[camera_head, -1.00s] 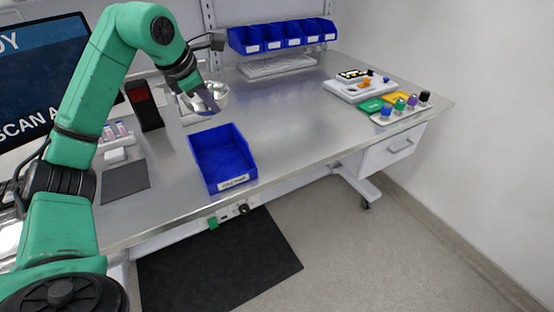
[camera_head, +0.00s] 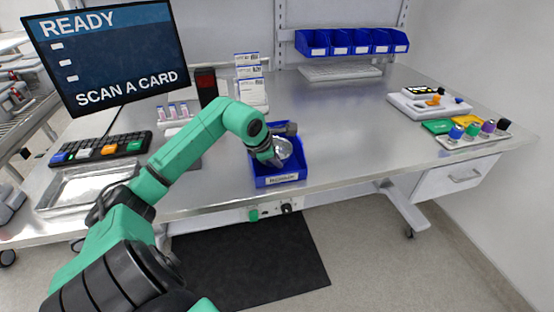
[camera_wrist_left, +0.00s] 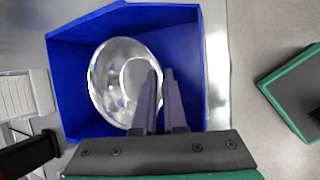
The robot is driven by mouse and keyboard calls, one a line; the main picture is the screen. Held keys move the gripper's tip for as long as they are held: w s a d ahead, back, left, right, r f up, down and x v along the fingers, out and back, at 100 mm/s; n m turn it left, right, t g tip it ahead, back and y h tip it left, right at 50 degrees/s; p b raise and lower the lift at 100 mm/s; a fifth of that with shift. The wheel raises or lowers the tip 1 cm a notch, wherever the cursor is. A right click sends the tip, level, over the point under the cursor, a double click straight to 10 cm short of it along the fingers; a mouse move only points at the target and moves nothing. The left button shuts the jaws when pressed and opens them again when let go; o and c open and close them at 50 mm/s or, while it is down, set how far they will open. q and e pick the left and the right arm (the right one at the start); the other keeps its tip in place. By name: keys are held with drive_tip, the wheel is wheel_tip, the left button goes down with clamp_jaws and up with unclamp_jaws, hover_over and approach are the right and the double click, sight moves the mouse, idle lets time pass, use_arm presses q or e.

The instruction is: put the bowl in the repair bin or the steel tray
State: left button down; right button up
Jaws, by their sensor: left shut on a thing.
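The shiny metal bowl (camera_head: 284,147) is held at its rim by my left gripper (camera_head: 276,160). In the left wrist view the bowl (camera_wrist_left: 107,88) lies within the outline of the blue bin (camera_wrist_left: 75,48), and the fingers (camera_wrist_left: 160,78) are closed on its near wall. The blue bin (camera_head: 278,181) stands near the table's front edge with a white label whose text I cannot read. Whether the bowl touches the bin floor I cannot tell. The shallow steel tray (camera_head: 62,202) is at the left of the table and looks empty. My right gripper is out of view.
A keyboard with coloured keys (camera_head: 98,148) lies behind the tray, below a monitor (camera_head: 105,50) reading "READY, SCAN A CARD". A dark scanner (camera_head: 206,86) and card stands (camera_head: 250,85) are behind the bin. Free tabletop (camera_head: 355,125) lies right of the bin.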

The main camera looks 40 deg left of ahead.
use_arm(q)
drive_tip(key=shift+f, duration=0.15)
drive_tip(key=c, duration=1)
unclamp_jaws()
drive_tip(key=shift+r, duration=0.35)
drive_tip(key=b+v, duration=0.3)
drive_tip(key=v, duration=0.8)
drive_tip(key=shift+s+r, duration=0.25)
drive_tip(key=shift+r, duration=0.1)
